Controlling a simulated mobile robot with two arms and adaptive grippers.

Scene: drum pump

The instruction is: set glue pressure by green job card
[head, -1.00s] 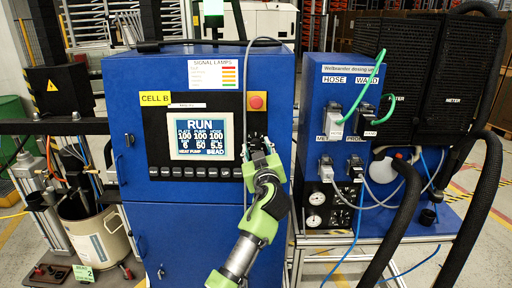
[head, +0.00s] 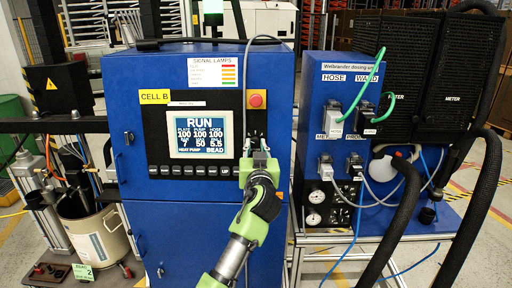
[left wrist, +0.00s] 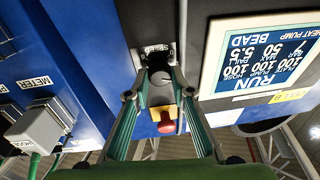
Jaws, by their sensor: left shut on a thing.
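The blue Cell B cabinet (head: 160,225) carries a screen (head: 200,133) that reads RUN, with three values of 100 above 7, 50 and 5.5. My left gripper (head: 257,148) is at the black panel right of the screen. In the left wrist view, my left gripper (left wrist: 158,92) is shut on a dark round knob (left wrist: 160,78) with a pale mark on its face. In the head view the gripper hides the knob. A small green card (head: 83,272) is at the lower left, its writing too small to read surely. My right gripper is not in view.
A red stop button (head: 257,100) on a yellow base is just above the gripper. A row of dark buttons (head: 190,171) runs below the screen. The dosing unit (head: 330,85) with hoses stands to the right. A drum (head: 100,240) stands at left.

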